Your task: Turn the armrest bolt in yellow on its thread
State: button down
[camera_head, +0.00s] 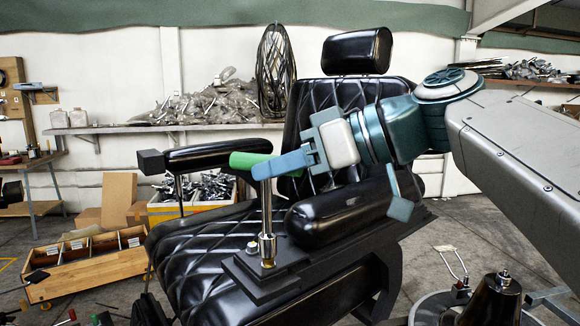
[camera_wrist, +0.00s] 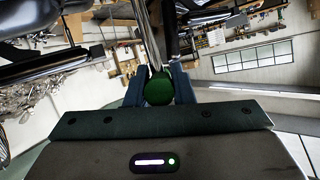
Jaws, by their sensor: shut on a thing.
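The barber chair's near armrest (camera_head: 345,208) is a black padded bar on a dark bracket (camera_head: 300,268). A small yellow bolt (camera_head: 268,263) shows low on the bracket's front end, mostly hidden under a metal socket (camera_head: 267,243). The socket is the lower end of an upright tool with a steel shaft (camera_head: 266,205) and a green handle (camera_head: 248,160). My gripper (camera_head: 270,168) is shut on the tool at its top, by the green handle. In the wrist view, the round green handle end (camera_wrist: 159,90) sits between my gripper's blue fingers (camera_wrist: 159,76).
A second bolt head (camera_head: 252,248) stands on the bracket just left of the socket. The far armrest (camera_head: 220,153) is behind the tool, and the quilted seat (camera_head: 195,255) lies to its left. A black cone (camera_head: 497,298) stands at the lower right.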

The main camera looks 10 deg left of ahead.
jog(key=shift+f+b, duration=0.7)
jog(key=shift+b, duration=0.15)
dwell(0.4)
jog(key=n+g, duration=0.1)
jog(key=g, duration=0.1)
jog(key=w+n+g+p, duration=0.1)
jog(key=n+g, duration=0.1)
jog(key=shift+r, duration=0.1)
jog(key=shift+s+n+g+p, duration=0.1)
jog(key=shift+n+g+p, duration=0.3)
jog(key=shift+n+g, duration=0.35)
jog(key=shift+n, duration=0.25)
jog(key=shift+r+p, duration=2.05)
jog(key=shift+r, duration=0.45)
jog(key=shift+f, duration=0.1)
